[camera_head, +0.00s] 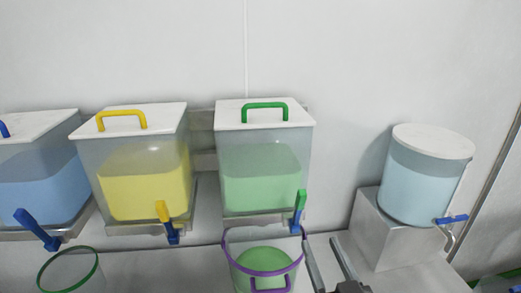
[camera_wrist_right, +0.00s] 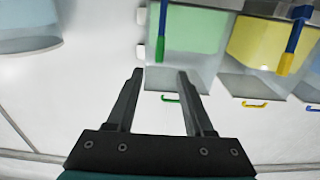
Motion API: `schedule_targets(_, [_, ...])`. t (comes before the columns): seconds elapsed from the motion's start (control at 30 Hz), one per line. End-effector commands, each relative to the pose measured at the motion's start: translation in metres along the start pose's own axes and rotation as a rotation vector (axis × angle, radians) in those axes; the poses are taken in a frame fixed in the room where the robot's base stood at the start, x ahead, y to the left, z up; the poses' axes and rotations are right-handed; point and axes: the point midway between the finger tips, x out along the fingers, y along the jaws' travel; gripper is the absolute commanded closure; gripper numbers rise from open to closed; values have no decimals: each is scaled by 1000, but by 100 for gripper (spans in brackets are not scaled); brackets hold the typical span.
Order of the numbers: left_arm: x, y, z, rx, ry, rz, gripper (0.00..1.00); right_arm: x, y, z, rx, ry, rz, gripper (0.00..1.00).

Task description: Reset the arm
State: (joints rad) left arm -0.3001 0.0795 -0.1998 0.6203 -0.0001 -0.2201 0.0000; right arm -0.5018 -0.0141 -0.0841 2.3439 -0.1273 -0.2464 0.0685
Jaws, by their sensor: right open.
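My right gripper (camera_head: 321,240) shows at the bottom of the head view, right of centre, its two dark fingers apart with nothing between them. It is just right of a purple-rimmed container (camera_head: 262,262) with green liquid in it, and below and right of the green tap lever (camera_head: 300,203). I cannot tell whether a finger touches the container. In the right wrist view, the same gripper (camera_wrist_right: 160,74) has spread, empty fingers, and the scene appears upside down. My left gripper is not in view.
Clear tanks hold green (camera_head: 262,180), yellow (camera_head: 145,185) and blue (camera_head: 40,190) liquid along the wall. A round tank (camera_head: 420,190) stands on a metal block (camera_head: 385,240) at right. A green-rimmed container (camera_head: 70,270) is at lower left. The wall above is clear.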

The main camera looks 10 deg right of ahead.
Motion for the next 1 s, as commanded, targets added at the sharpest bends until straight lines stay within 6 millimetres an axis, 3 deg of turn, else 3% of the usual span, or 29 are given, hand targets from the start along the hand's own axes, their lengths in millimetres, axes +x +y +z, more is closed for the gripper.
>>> schedule_targets(0.27, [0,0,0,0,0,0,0,-24,0,74,-21,-395,-18,48])
schedule_targets(0.5, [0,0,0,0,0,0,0,-81,0,136,-53,-803,-49,48])
schedule_targets(0.7, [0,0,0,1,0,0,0,-131,2,164,-83,-1070,-74,48])
schedule_targets(0.9, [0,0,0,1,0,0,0,-177,5,177,-112,-1286,-96,48])
schedule_targets(1.0, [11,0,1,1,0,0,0,-174,4,212,-112,-1303,-98,48])
